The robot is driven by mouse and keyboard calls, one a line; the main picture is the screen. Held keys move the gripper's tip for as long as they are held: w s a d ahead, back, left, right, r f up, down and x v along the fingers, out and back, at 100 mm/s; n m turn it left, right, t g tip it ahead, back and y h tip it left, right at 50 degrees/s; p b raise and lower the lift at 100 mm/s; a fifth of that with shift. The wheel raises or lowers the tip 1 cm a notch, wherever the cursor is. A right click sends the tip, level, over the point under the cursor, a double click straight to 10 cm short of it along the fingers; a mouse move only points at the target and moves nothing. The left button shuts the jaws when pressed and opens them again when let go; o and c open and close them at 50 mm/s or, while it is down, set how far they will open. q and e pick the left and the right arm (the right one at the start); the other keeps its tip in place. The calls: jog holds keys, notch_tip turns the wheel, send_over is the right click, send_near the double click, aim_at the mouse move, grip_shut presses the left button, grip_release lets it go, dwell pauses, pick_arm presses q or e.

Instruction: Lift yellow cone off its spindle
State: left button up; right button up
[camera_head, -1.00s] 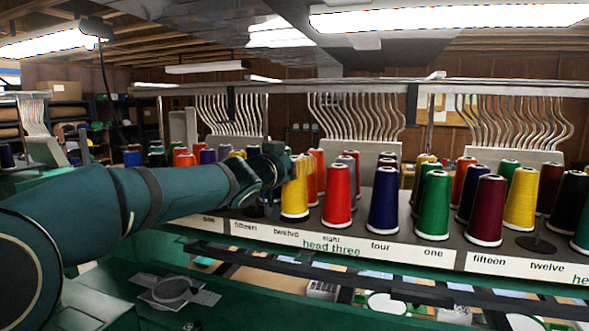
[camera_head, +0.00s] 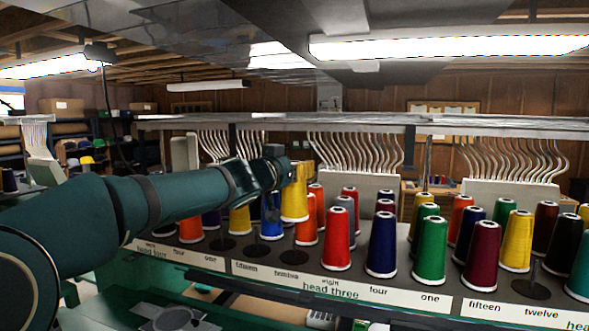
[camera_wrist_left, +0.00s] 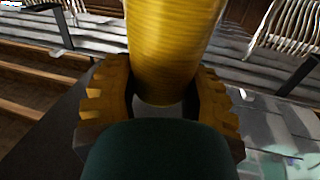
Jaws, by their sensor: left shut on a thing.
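A yellow cone (camera_head: 294,205) of thread is held upright by my left gripper (camera_head: 303,172), which is shut on its upper part in the head view. The cone's base is clear above the rack, over a bare dark disc (camera_head: 300,257) at the "twelve" label. In the left wrist view the yellow cone (camera_wrist_left: 172,45) sits between the two yellow, notched fingers of my left gripper (camera_wrist_left: 165,100). Any spindle pin under the cone is hard to make out. My right gripper is not in view.
A blue cone (camera_head: 271,216) stands just left of the held cone, and an orange cone (camera_head: 307,222) and a red cone (camera_head: 337,240) stand to its right. More cones fill the rack rightward. A metal rail (camera_head: 370,124) with curved white tubes runs above and behind.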

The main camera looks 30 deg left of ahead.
pick_arm(q)
jog(key=shift+r, duration=2)
